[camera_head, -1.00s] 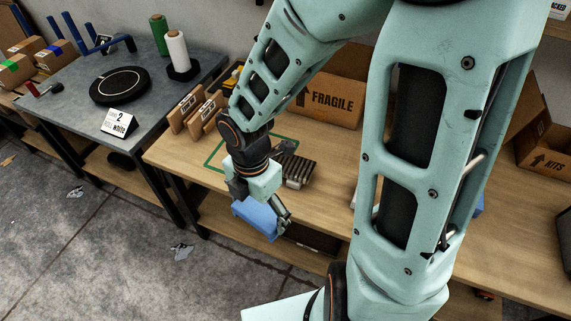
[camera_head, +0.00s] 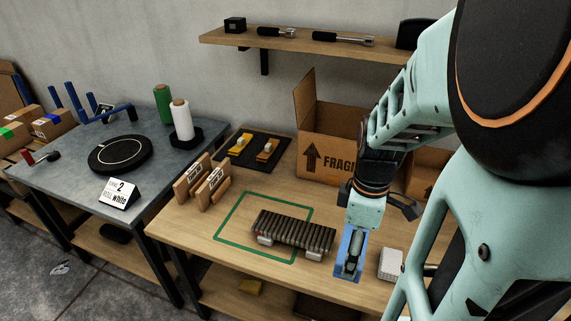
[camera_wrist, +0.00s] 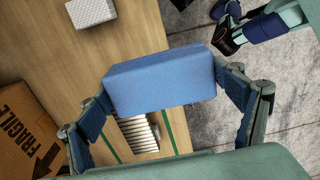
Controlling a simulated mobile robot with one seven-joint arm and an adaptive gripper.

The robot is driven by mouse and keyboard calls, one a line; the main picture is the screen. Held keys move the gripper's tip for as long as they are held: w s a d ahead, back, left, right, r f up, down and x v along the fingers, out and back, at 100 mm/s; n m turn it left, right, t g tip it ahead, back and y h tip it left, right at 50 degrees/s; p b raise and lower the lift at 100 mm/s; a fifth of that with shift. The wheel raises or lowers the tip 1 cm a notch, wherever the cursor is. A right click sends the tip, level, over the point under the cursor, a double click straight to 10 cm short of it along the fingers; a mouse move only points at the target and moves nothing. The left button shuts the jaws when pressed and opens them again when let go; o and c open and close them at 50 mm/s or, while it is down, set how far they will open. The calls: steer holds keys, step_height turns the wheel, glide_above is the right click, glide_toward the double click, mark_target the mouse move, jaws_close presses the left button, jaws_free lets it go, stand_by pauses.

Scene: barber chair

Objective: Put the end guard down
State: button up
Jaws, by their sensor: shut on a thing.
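The end guard is a blue block (camera_wrist: 160,82), seen large in the wrist view between my two fingers. My gripper (camera_head: 352,262) is shut on it, and part of the blue shows around the fingers in the head view. The gripper points down near the table's front edge, just right of a dark ribbed stack (camera_head: 292,232) with pale feet. The block looks apart from the stack; its height over the table is hard to tell. A white block (camera_head: 390,263) lies on the table to its right.
A green outline (camera_head: 228,221) marks the wooden table, partly under the stack. A FRAGILE carton (camera_head: 318,153) stands behind, wooden label stands (camera_head: 190,183) and a black tray (camera_head: 243,158) at left. Bare wood lies between stack and carton.

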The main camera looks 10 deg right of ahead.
steer(key=w+d+f, duration=0.1)
steer(key=w+f, duration=0.3)
steer(key=w, duration=0.5)
glide_above(331, 239)
steer(key=f, duration=0.5)
steer(key=shift+s+b, duration=0.4)
steer(key=shift+w+f, duration=0.25)
steer(key=shift+f, duration=0.1)
steer(key=shift+w+f, duration=0.1)
steer(key=shift+f, duration=1.5)
steer(key=shift+f+b, duration=0.15)
steer(key=shift+b, duration=0.15)
steer(key=o, duration=0.8)
